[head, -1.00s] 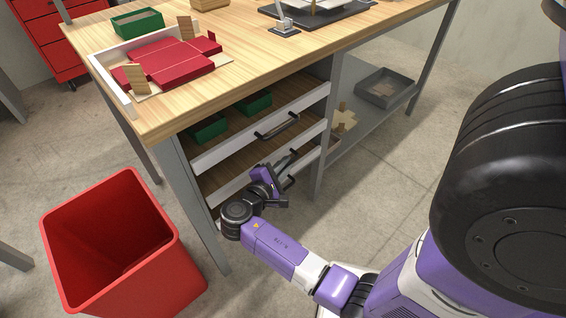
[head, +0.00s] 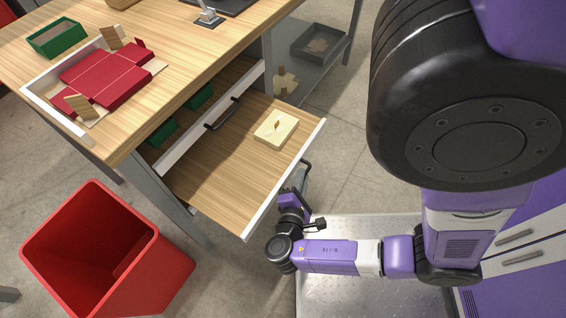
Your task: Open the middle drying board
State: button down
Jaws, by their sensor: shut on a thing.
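The middle drying board (head: 225,168) is a wooden pull-out shelf with a white front edge under the workbench. It stands far out from the bench, with a pale wooden block-like piece (head: 276,130) lying on it. My gripper (head: 304,180) is at the board's front and is shut on its dark handle (head: 307,170). The fingertips are partly hidden by my own wrist.
A red bin (head: 105,250) stands on the floor at the left. The bench top (head: 180,60) holds a red flat box blank (head: 105,78) and a green tray (head: 57,38). A grey tray (head: 318,43) sits on the low shelf behind.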

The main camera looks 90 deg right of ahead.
jog(key=shift+s+a+p, duration=0.25)
jog(key=shift+s+a, duration=0.35)
jog(key=shift+s, duration=0.3)
jog(key=shift+s+a+p, duration=0.2)
jog(key=shift+s+a, duration=0.4)
jog(key=shift+s, duration=0.25)
jog(key=c, duration=1.8)
grip_release()
jog(key=shift+o, duration=0.2)
jog(key=v, duration=0.7)
jog(key=shift+a, duration=0.35)
jog(key=shift+w+r, duration=0.1)
